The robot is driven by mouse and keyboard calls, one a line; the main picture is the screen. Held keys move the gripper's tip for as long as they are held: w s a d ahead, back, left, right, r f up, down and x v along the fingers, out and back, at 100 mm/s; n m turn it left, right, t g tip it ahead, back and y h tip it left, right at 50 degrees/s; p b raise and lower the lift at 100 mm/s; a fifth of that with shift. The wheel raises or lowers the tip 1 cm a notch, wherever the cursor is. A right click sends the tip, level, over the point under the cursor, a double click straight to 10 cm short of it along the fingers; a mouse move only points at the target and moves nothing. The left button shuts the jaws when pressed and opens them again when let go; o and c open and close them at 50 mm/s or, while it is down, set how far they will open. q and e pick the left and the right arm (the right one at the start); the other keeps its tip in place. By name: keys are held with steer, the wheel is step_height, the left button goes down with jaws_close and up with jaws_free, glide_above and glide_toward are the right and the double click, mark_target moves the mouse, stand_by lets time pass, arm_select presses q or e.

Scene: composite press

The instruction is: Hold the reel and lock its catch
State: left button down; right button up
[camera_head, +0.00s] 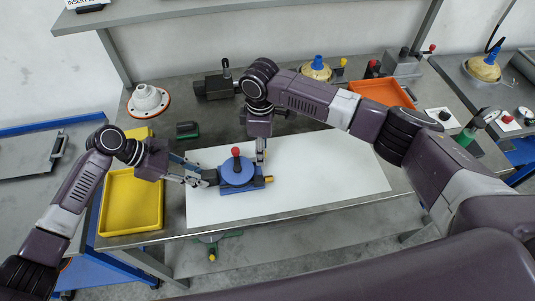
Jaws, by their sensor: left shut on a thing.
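The reel (237,171) is a round blue drum on a blue base, with a red knob (236,152) upright on top. A small yellow-orange part (268,179) sticks out at the right of its base; I cannot tell if this is the catch. The reel stands on a white sheet on the bench. My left gripper (211,178) comes from the left and is shut on the left side of the reel. My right gripper (261,157) points down just behind the reel's right side. Its fingertips are small and partly hidden, so its opening is unclear.
The white sheet (335,170) is clear to the right of the reel. A yellow tray (134,226) lies at left and an orange tray (381,91) at back right. A white flanged part (147,98) and a dark vise-like block (214,88) stand at the back.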

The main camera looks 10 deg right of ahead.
step_height(320, 180, up, 12)
stand_by(0.6)
stand_by(0.4)
arm_select(q)
steer(key=c, duration=1.6)
jaws_free()
steer(key=v, duration=1.2)
steer(key=shift+a, duration=0.1)
